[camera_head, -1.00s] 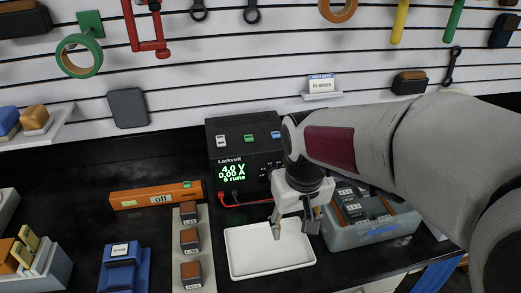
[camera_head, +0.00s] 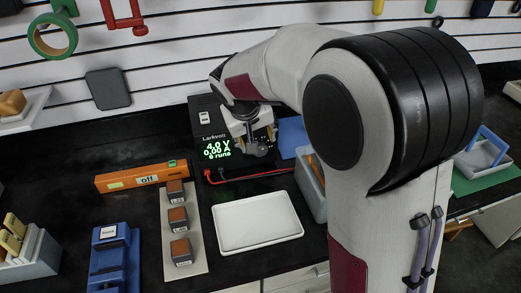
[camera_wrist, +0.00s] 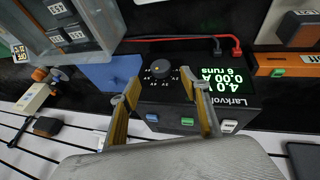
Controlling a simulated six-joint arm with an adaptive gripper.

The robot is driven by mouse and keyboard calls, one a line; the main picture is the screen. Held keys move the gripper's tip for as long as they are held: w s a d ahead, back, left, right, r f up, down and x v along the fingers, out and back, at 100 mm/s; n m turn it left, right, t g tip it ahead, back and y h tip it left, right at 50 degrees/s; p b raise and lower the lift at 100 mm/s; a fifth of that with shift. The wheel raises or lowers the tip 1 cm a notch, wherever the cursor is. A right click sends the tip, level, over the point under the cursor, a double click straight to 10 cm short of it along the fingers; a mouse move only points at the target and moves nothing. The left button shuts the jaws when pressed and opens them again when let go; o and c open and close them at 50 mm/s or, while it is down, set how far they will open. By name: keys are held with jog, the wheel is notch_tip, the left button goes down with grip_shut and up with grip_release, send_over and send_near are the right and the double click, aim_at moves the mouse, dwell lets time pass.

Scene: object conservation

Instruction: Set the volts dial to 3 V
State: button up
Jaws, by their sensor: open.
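The black Larkvolt power supply (camera_head: 204,108) stands at the back of the bench. Its green display (camera_head: 218,149) reads 4.0 V and 0.00 A, with a runs count below.
Red and black leads (camera_head: 245,175) run from the supply along the bench. An empty white tray (camera_head: 257,247) lies in front. A grey bin (camera_head: 312,199) stands to the right, partly behind my arm. An orange level-like bar (camera_head: 115,183) marked off and a strip of blocks (camera_head: 199,262) lie left.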

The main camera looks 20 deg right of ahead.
aim_at(261, 152)
jog(key=shift+f, duration=0.1)
dwell(0.3)
jog(key=shift+x, duration=3.8)
jog(key=c, duration=1.1)
